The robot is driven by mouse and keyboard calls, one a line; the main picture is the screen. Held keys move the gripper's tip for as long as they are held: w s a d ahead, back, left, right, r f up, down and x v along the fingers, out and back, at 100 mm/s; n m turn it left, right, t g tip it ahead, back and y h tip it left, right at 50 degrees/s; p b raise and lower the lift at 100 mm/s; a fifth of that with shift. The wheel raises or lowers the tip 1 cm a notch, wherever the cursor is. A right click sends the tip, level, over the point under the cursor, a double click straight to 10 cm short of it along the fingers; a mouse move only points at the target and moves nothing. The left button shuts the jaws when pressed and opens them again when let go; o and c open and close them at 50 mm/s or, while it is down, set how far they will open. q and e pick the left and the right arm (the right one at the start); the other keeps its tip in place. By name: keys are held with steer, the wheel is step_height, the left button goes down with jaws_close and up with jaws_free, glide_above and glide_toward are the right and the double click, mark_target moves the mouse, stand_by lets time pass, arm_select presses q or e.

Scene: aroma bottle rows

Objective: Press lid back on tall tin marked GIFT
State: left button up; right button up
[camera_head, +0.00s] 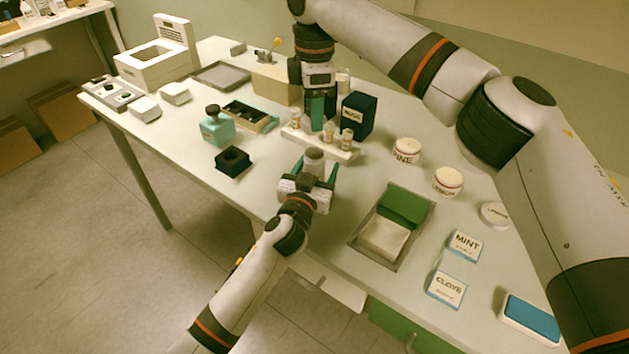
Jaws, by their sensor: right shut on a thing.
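My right gripper (317,112) points down above the back of the white vial rack, its green fingers closed; what it grips is hidden behind the fingers. My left gripper (316,171) comes in low at the table's front edge, green fingers spread. A grey round-topped cylinder (315,158) shows between these fingers, with a gap on its right; I cannot tell whether it is a tin. I can read the word GIFT nowhere, and I cannot make out a separate lid.
A white rack (338,152) with several vials and a dark labelled box (358,117) stand close to the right gripper. A teal bottle (217,126) and black holder (233,161) are left. Round jars (448,182), a sunken tray (412,248) and labelled boxes (446,290) lie right.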

arm_select(q)
jaws_close()
arm_select(e)
steer(key=shift+f, duration=2.45)
steer(key=shift+f, duration=0.15)
steer(key=shift+f, duration=0.75)
steer(key=shift+f, duration=0.6)
steer(key=o, duration=1)
